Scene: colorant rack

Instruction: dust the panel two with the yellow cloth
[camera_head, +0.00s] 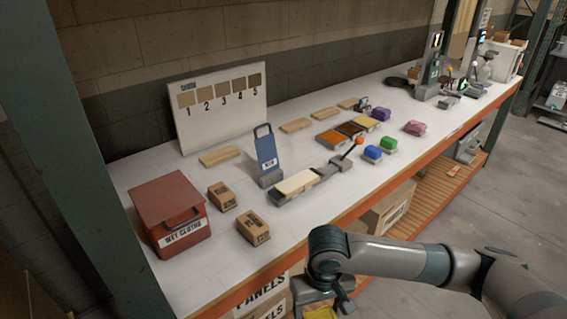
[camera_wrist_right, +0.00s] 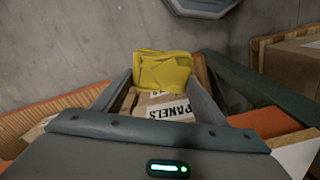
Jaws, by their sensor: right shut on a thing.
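My right gripper (camera_head: 323,302) hangs low at the bottom edge of the head view, in front of the table's front rail. It is shut on the yellow cloth (camera_wrist_right: 162,70), which fills the space between the fingers in the right wrist view. Only a sliver of the cloth shows in the head view (camera_head: 322,314). Several pale wood panels lie on the table: one at the back left (camera_head: 220,156), others (camera_head: 295,126) farther right, and one in a holder (camera_head: 296,182). No number is readable on them, so I cannot tell which is panel two. My left gripper is not in view.
A red wet-cloths box (camera_head: 172,208), small cartons (camera_head: 222,196), a blue stand (camera_head: 266,150) and coloured cloths (camera_head: 388,144) occupy the top. Cardboard boxes (camera_head: 390,208) sit on the shelf beneath.

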